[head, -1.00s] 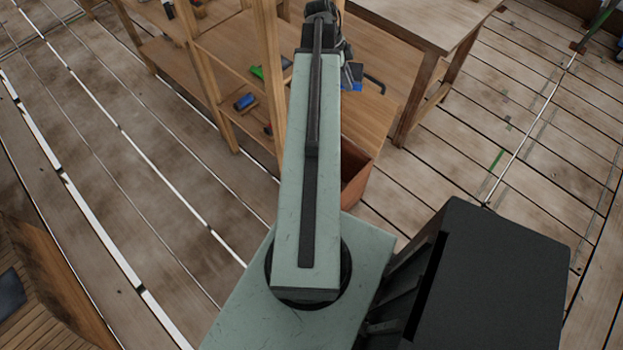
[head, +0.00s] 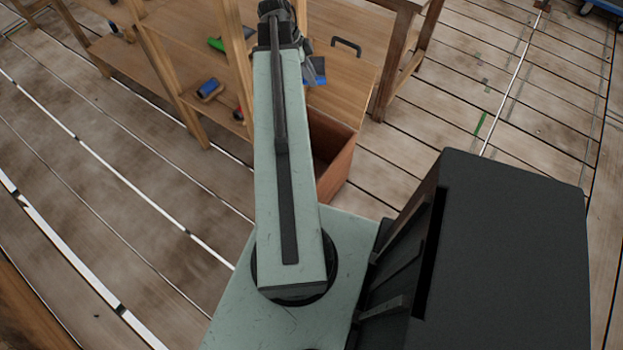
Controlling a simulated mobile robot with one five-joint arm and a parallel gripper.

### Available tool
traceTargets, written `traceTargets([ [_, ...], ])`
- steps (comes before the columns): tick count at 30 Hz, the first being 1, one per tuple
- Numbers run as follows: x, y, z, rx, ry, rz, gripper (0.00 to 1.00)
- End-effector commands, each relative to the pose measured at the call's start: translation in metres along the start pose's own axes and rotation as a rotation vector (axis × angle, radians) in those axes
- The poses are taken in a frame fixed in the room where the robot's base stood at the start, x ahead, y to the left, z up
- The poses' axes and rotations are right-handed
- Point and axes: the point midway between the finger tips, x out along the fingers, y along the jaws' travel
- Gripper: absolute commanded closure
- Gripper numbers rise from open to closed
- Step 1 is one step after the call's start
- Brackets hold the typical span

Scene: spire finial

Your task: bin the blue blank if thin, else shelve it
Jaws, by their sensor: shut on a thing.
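A blue blank (head: 316,74) shows beyond my arm near the top of the head view, by the dark end of the arm. My gripper (head: 307,60) is mostly hidden behind the arm and is shut on this blank. The blank's thickness cannot be told from this angle. A brown open wooden box (head: 337,165) stands below and right of the blank in the picture, partly covered by my arm. A wooden shelf unit (head: 170,62) stands to the left of the arm.
A blue roller-like object (head: 209,88) and a green object (head: 216,44) lie on the shelf unit. A black handle (head: 346,45) shows right of the blank. A wooden table (head: 398,50) stands at the top.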

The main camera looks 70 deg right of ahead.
Motion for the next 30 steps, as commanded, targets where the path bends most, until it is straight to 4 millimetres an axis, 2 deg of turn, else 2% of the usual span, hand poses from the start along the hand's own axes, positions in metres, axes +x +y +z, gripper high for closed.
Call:
traceTargets([
  [1,0.047,0.002,0.019,0.000,0.000,0.000,1.00],
  [12,0.203,0.014,0.084,-0.001,0.000,0.000,1.00],
  [16,0.253,0.018,0.105,-0.001,0.000,0.000,1.00],
  [18,0.271,0.019,0.113,-0.001,0.001,0.000,1.00],
  [20,0.278,0.020,0.116,-0.001,0.001,0.000,1.00],
  [26,0.277,0.020,0.115,-0.001,0.001,0.000,1.00],
  [30,0.283,0.020,0.118,-0.001,0.000,-0.001,1.00],
])
